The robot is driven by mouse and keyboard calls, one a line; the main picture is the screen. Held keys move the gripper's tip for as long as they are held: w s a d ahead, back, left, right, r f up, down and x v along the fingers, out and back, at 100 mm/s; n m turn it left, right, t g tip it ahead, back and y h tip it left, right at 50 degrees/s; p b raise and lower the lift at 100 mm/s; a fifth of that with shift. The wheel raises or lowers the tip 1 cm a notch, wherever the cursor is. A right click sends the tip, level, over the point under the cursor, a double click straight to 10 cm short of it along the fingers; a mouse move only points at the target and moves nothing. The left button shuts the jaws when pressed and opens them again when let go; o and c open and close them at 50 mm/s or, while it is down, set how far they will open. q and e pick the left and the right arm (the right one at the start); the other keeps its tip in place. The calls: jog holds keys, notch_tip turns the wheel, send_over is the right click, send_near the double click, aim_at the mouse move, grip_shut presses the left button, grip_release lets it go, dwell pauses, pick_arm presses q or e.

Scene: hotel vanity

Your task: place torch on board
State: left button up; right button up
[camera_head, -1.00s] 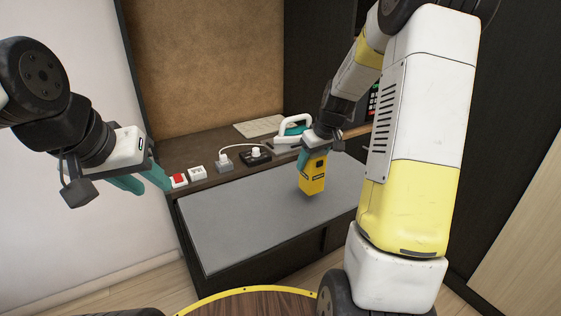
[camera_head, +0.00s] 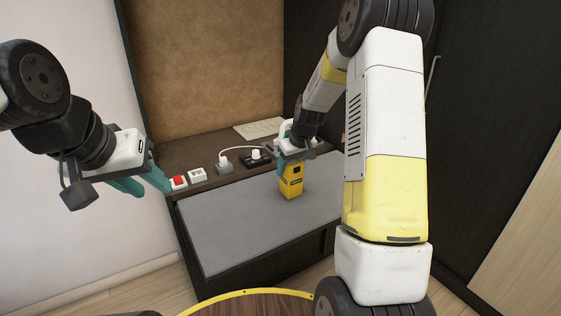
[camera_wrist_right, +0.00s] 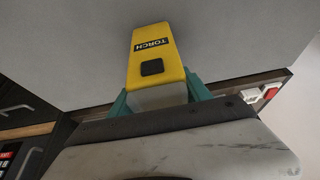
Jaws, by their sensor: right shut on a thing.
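The torch (camera_head: 291,186) is a yellow block-shaped thing with a black button. My right gripper (camera_head: 292,158) is shut on its upper part and holds it upright. The grey board (camera_head: 235,230) is a wide flat panel on the front of the vanity. The torch's lower end is over the board, very close to it; I cannot tell if it touches. My left gripper (camera_head: 142,184) is open and empty, left of the vanity.
A red switch (camera_head: 179,182), a white switch (camera_head: 197,174), and a socket with a plug (camera_head: 224,163) line the wood behind the board. A black socket (camera_head: 256,158) follows. A white-handled thing is partly hidden behind my right gripper. The board's left part is clear.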

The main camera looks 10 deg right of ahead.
jog(key=shift+f, duration=0.1)
jog(key=o, duration=1.6)
jog(key=shift+o, duration=0.2)
jog(key=v, duration=1.2)
jog(key=shift+w, duration=0.15)
jog(key=s+a+r+m, duration=0.1)
jog(key=s+a+r, duration=0.1)
jog(key=s+r, duration=0.4)
jog(key=s+a+r+m, duration=0.1)
jog(key=s+a+r, duration=0.15)
jog(key=s, duration=0.55)
jog(key=s+a+m+t, duration=0.1)
jog(key=s, duration=1.3)
jog(key=shift+s+a+r+t+y, duration=0.2)
jog(key=shift+s+r+t+y, duration=0.1)
jog(key=shift+s+r+t, duration=0.15)
